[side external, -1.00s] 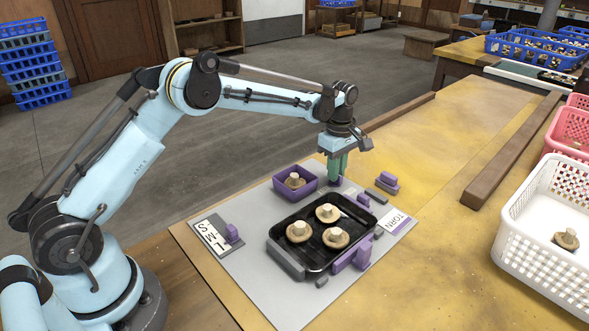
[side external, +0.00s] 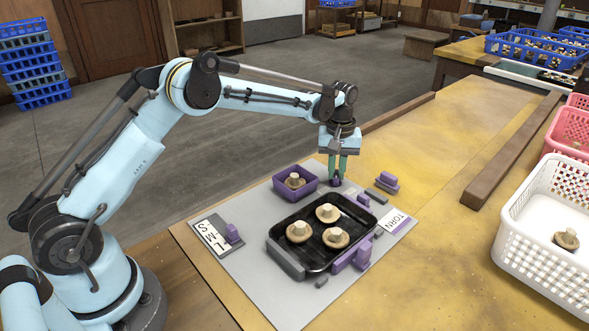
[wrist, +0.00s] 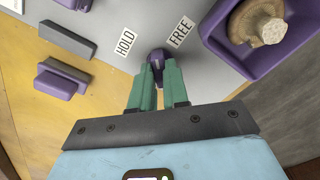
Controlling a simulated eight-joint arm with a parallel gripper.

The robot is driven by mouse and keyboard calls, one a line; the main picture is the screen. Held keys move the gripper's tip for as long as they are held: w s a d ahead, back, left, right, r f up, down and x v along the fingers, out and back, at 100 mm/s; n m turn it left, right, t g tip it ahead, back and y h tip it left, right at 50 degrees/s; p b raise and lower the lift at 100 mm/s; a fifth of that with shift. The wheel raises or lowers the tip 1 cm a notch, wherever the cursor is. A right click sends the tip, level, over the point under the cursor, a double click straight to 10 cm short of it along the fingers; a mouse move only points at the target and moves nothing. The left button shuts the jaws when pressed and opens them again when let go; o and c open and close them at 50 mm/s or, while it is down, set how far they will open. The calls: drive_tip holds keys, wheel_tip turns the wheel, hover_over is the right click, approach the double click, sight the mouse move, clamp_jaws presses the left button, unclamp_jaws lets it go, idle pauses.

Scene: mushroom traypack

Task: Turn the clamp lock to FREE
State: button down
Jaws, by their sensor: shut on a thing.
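The clamp lock is a small purple knob (wrist: 157,58) on the grey board, in the middle of the wrist view. It also shows in the side view (side external: 336,182), behind the black tray (side external: 312,265). My gripper (wrist: 158,75) points down with its green fingers on both sides of the knob, shut on it; it also shows in the side view (side external: 337,175). The white HOLD label (wrist: 125,41) is left of the knob and the white FREE label (wrist: 180,32) is right of it. The fingers partly hide the knob, so its exact setting is unclear.
A purple bin (side external: 282,187) holding a mushroom stands close left of my gripper. The black tray holds three mushrooms. Grey and purple blocks (side external: 387,181) lie to the right. A white crate (side external: 520,245) stands at the far right.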

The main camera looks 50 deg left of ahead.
sight(336, 173)
drive_tip(key=m, duration=0.4)
drive_tip(key=shift+m, duration=2.2)
drive_tip(key=c, duration=1.1)
unclamp_jaws()
drive_tip(key=shift+r, duration=0.1)
wheel_tip(336, 173, up, 12)
